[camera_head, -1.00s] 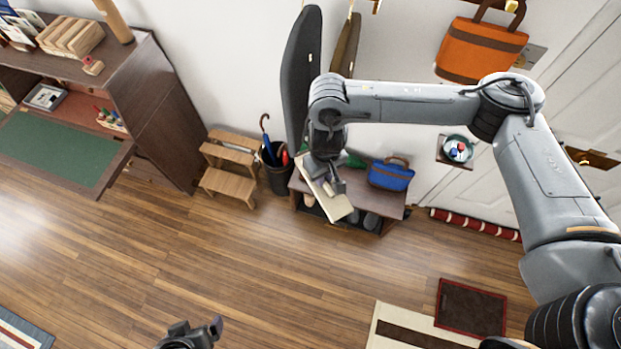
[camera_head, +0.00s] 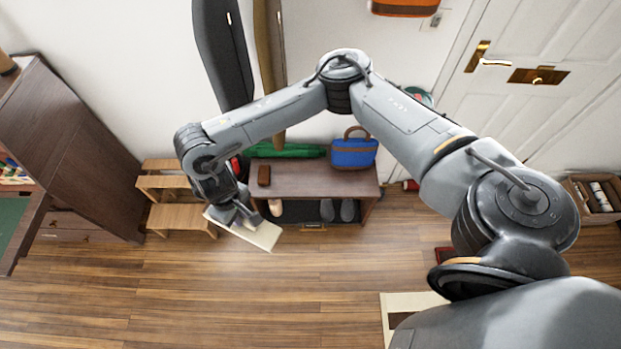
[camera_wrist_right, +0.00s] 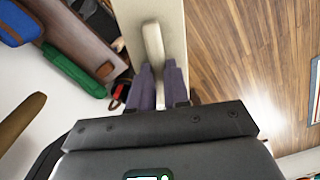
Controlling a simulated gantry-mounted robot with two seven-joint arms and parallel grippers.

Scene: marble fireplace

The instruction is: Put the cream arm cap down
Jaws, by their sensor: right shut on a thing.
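The cream arm cap (camera_head: 262,236) is a flat, pale, long piece. It hangs tilted in the head view, in front of the left end of the dark bench and beside the step stool. My right gripper (camera_head: 238,214) is shut on it and covers its upper left part. In the right wrist view the cap (camera_wrist_right: 176,28) runs up from the fingers, and a raised cream bar (camera_wrist_right: 153,45) on it sits between the purple fingertips (camera_wrist_right: 160,78). My left gripper is not in view.
The dark bench (camera_head: 300,178) holds a blue bag (camera_head: 353,152), a green roll (camera_head: 287,150) and a small brown object (camera_head: 264,175), with shoes below. A wooden step stool (camera_head: 181,217) stands left of it. The wood floor (camera_head: 200,300) in front is clear.

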